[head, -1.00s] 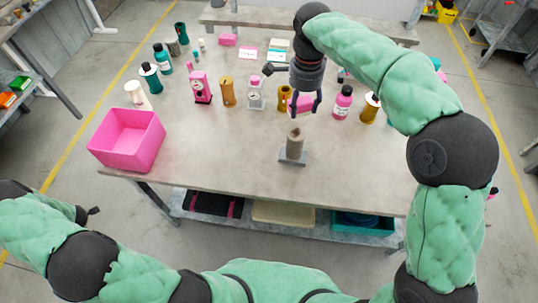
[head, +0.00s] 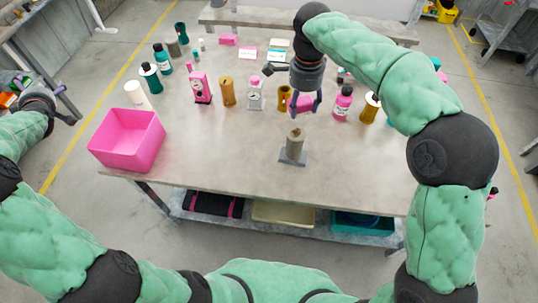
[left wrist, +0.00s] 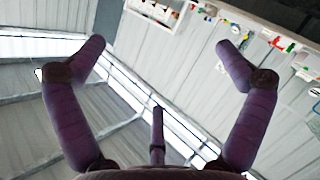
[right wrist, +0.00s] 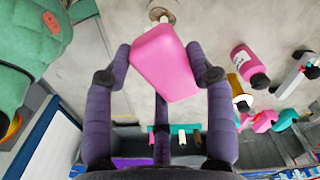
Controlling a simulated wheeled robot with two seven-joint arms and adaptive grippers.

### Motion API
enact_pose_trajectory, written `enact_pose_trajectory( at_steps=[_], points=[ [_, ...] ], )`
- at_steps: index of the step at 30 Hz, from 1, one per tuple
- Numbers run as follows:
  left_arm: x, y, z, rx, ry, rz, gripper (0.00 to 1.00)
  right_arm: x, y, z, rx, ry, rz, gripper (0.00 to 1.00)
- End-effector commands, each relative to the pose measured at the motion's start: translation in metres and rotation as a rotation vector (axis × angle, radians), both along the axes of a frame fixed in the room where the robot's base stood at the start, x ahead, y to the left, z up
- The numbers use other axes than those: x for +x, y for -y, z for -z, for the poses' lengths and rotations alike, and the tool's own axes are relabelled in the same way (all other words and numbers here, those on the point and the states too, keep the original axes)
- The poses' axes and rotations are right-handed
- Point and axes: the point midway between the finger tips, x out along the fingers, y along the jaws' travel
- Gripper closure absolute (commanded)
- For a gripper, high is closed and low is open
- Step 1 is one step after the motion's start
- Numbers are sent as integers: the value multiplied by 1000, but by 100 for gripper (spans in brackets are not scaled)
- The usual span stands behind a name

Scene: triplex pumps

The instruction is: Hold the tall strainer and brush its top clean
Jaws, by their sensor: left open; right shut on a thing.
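A tall tan-grey cylinder, which I take as the tall strainer (head: 296,140), stands upright on a small grey base (head: 293,157) near the table's front middle. My right gripper (head: 304,108) is above and behind it, shut on a pink block-like thing (right wrist: 165,62), probably the brush's handle. Its bristles are not clear. In the right wrist view a round tan thing (right wrist: 158,12), likely the strainer, shows past the block's far end. They look apart in the head view. My left gripper (head: 70,105) is open and empty, raised left of the table; its fingers show in the left wrist view (left wrist: 155,60).
A pink bin (head: 125,145) stands at the table's left front corner. Several bottles and canisters line the back, including a pink bottle (head: 343,102) and a brown canister (head: 227,92). The table (head: 220,150) is clear between bin and strainer.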

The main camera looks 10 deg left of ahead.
Motion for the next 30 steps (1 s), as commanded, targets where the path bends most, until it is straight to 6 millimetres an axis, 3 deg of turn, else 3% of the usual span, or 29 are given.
enact_pose_trajectory(
  at_steps=[1, 6, 9, 11, 16, 21, 30],
  points=[
    [13, 15, -23, 51, -14, 51, 0, 0, 0, 0, 0, 0, 0, 71],
    [48, 68, -81, 236, -89, 223, 0, 0, 0, 0, 0, 0, 0, 71],
    [69, 110, -101, 359, -142, 338, 0, 0, 0, 0, 0, 0, 0, 71],
    [82, 138, -104, 431, -176, 414, 0, 0, 0, 0, 0, 0, 0, 71],
    [113, 215, -78, 587, -249, 618, 0, 0, 0, 0, 0, 0, 0, 71],
    [132, 287, -33, 687, -285, 799, 0, 0, 0, 0, 0, 0, 0, 71],
    [133, 413, 53, 809, -285, 1100, 0, 0, 0, 0, 0, 0, 0, 71]
  ],
)
